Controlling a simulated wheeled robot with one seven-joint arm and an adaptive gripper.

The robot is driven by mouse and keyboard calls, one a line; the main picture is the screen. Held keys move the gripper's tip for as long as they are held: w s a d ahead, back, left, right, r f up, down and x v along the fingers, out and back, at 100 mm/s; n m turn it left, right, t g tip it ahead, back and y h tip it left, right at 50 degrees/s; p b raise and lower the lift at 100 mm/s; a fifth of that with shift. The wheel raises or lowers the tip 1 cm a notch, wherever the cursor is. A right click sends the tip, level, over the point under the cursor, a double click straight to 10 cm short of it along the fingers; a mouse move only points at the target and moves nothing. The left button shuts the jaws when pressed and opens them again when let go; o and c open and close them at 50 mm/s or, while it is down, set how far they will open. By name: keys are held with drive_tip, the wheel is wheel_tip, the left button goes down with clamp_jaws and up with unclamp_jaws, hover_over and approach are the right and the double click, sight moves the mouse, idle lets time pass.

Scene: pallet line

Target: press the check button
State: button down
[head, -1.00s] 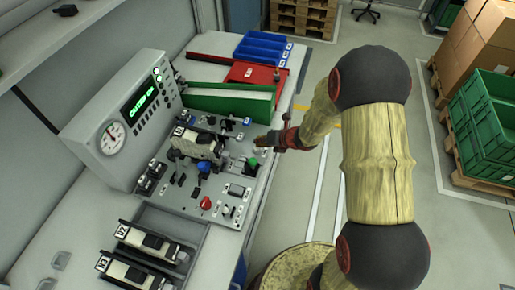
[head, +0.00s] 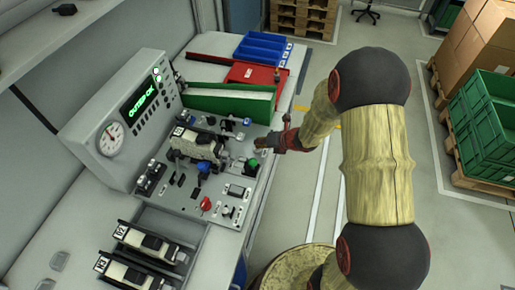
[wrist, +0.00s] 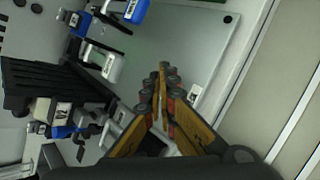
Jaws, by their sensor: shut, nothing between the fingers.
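The test panel (head: 222,215) carries several buttons and switches. A green button (head: 252,163) stands near its right edge, and a red knob (head: 206,203) is at its front. I cannot read which control is the check button. My gripper (head: 259,143) is shut and empty above the panel's right edge, just behind the green button in the head view. In the wrist view, the closed fingertips (wrist: 164,72) point over the bare grey panel. I cannot tell whether they touch anything. A light-coloured part (head: 196,146) sits clamped in the panel's middle.
The console (head: 118,120) has a gauge and a green display that appears to read "OUTER OK". A green tray (head: 230,103), a red bin (head: 250,74) and blue bins (head: 262,48) stand behind. Two labelled units (head: 150,243) lie in the front tray. Open floor is to the right.

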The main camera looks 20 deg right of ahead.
drive_tip(key=shift+f, duration=0.15)
idle(0.5)
drive_tip(key=shift+r+p, duration=0.7)
drive_tip(key=shift+r, duration=0.25)
drive_tip(key=shift+r, duration=0.1)
wheel_tip(320, 180, up, 5)
drive_tip(key=p, duration=0.4)
idle(0.6)
